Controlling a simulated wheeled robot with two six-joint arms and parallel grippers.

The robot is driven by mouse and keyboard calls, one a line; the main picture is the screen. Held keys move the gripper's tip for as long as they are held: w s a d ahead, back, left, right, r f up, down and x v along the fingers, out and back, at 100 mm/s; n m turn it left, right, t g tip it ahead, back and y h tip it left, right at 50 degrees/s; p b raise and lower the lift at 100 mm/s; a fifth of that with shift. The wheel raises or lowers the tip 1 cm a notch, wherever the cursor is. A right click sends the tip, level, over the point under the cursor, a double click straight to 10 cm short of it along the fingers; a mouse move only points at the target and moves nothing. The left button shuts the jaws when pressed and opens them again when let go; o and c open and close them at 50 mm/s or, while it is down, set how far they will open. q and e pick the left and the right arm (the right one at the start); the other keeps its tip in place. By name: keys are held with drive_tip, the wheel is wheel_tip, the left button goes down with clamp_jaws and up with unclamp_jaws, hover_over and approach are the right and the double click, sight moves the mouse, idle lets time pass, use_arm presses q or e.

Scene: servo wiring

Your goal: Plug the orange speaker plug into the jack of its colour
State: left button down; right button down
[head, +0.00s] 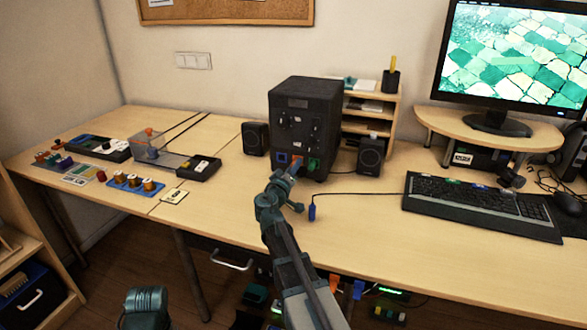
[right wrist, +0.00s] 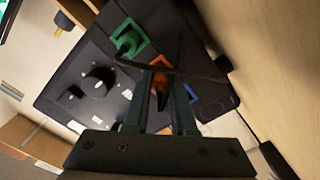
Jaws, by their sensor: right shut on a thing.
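The black speaker box (head: 305,112) stands on the desk with a row of coloured jacks low on its front. The orange jack (right wrist: 161,63) sits between the green jack (right wrist: 128,40) and the blue jack (head: 282,158). A green plug appears to sit in the green jack. My right gripper (head: 290,168) is at the box's front, shut on the orange plug (right wrist: 160,84). The plug is in front of the orange jack; a dark cable crosses between, and I cannot tell whether its tip is inside. My left gripper is not in view.
A blue plug (head: 312,212) lies near the desk's front edge on a thin cable. Small speakers (head: 256,138) (head: 370,155) flank the box. A keyboard (head: 485,208) lies right; a tray of bobbins (head: 135,184) and other parts lie left. The desk front between them is mostly clear.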

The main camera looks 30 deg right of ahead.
drive_tip(key=shift+w+d, duration=0.2)
drive_tip(key=shift+d, duration=0.1)
drive_tip(key=c, duration=0.7)
unclamp_jaws()
drive_tip(key=shift+o, duration=0.2)
drive_tip(key=shift+a, duration=0.1)
drive_tip(key=v, duration=1.3)
drive_tip(key=shift+s+a, duration=0.2)
drive_tip(key=shift+s, duration=0.1)
